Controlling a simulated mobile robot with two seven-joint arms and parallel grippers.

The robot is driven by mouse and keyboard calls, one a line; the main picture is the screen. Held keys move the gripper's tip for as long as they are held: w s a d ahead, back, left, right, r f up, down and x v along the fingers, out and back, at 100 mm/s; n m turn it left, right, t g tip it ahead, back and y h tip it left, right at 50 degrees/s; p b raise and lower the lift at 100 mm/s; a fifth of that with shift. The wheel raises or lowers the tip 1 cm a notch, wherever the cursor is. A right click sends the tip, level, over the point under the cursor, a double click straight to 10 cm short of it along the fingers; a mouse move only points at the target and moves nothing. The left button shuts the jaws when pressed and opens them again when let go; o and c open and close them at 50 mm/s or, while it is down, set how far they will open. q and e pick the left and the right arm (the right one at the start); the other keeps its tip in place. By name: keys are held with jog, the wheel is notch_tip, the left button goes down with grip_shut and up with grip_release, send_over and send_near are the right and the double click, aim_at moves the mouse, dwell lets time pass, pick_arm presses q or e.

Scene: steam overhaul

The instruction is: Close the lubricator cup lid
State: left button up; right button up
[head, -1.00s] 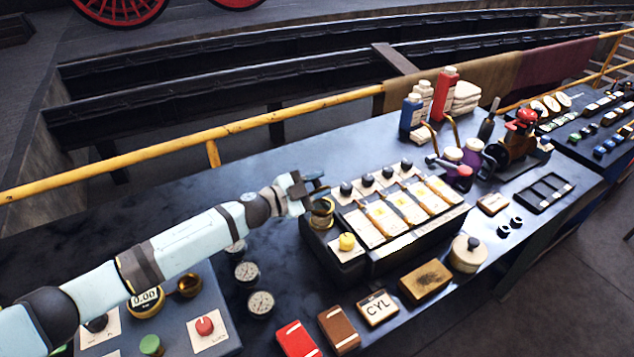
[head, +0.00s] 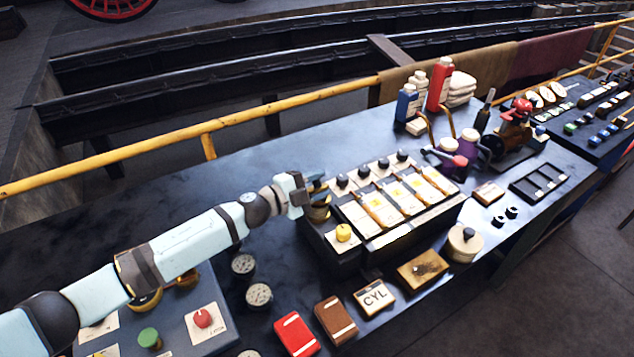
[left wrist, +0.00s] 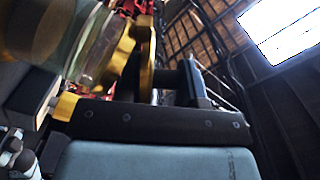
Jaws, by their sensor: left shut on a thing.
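The brass lubricator cup (head: 319,213) stands at the left end of the dark lubricator box (head: 375,245). My left gripper (head: 316,188) is right over the cup and hides much of its top in the head view. In the left wrist view the glass and brass cup (left wrist: 105,50) fills the upper left, with the brass lid (left wrist: 147,55) seen nearly edge-on beside it. My left gripper (left wrist: 165,78) is shut on the lid there. Whether the lid touches the cup's rim cannot be told. My right gripper is not in view.
A yellow knob (head: 343,233) sits in front of the cup, and several black knobs line the box's back. A control panel (head: 190,320) and gauges (head: 258,294) lie at the left. The bench behind the arm is clear up to the yellow rail (head: 110,155).

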pick_arm(q)
jog(key=shift+r, duration=0.1)
dwell(0.5)
jog(key=o, duration=0.8)
jog(key=shift+c, duration=0.2)
